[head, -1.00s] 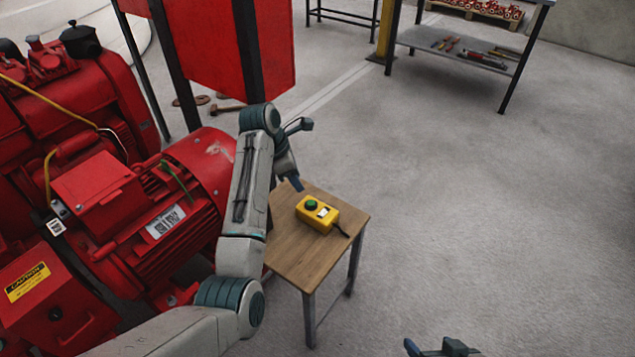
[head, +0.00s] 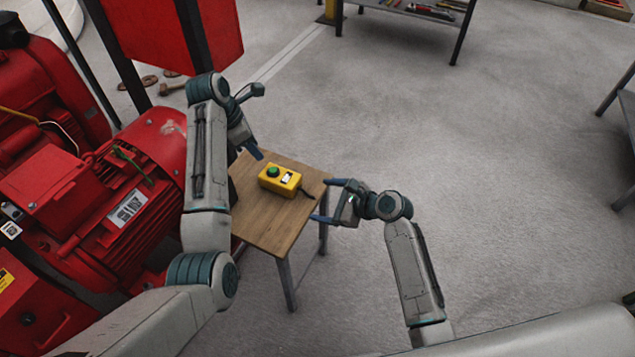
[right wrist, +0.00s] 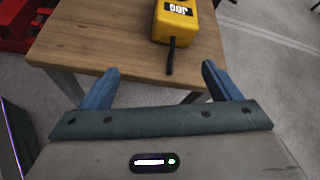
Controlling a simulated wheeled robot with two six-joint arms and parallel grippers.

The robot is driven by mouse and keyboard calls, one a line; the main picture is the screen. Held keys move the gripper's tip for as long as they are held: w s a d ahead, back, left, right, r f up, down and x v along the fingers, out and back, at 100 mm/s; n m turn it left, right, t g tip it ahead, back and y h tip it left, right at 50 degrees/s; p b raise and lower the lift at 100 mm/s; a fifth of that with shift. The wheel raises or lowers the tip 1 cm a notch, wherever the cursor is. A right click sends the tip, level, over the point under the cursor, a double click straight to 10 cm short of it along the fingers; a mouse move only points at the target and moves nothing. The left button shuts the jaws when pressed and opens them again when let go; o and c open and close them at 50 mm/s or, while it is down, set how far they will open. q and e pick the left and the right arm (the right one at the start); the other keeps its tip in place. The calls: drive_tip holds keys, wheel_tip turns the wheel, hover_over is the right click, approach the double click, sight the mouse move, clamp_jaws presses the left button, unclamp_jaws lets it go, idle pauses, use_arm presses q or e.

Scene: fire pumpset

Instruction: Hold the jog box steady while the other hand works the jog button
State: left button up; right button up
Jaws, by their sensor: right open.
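The yellow jog box (head: 280,181) sits on a small wooden-topped table (head: 262,225), with its green jog button (head: 272,171) on top. In the right wrist view the box (right wrist: 176,22) shows a JOG label, and a dark cable comes from its near end. My right gripper (head: 328,200) is open and empty at the table's right edge, its blue fingers pointing toward the box but apart from it. My left gripper (head: 254,153) is over the table's far left edge, close to the box.
A red motor and pump set (head: 110,200) stands close on the left of the table. A red cabinet (head: 170,35) is behind my left arm. A grey shelf (head: 425,10) with tools stands at the back.

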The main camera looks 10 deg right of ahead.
sight(286, 180)
drive_tip(key=w+m, duration=0.1)
drive_tip(key=w+a+r+m+y, duration=0.1)
drive_tip(key=w+a+r+m, duration=0.1)
drive_tip(key=w, duration=0.1)
drive_tip(key=shift+w+r+y, duration=0.1)
drive_tip(key=shift+r+y, duration=0.05)
drive_tip(key=shift+y, duration=0.15)
drive_tip(key=x, duration=1)
drive_tip(key=shift+w+a, duration=0.1)
drive_tip(key=shift+a, duration=0.05)
drive_tip(key=c, duration=1.2)
drive_tip(key=shift+c, duration=0.2)
use_arm(q)
clamp_jaws()
idle(0.4)
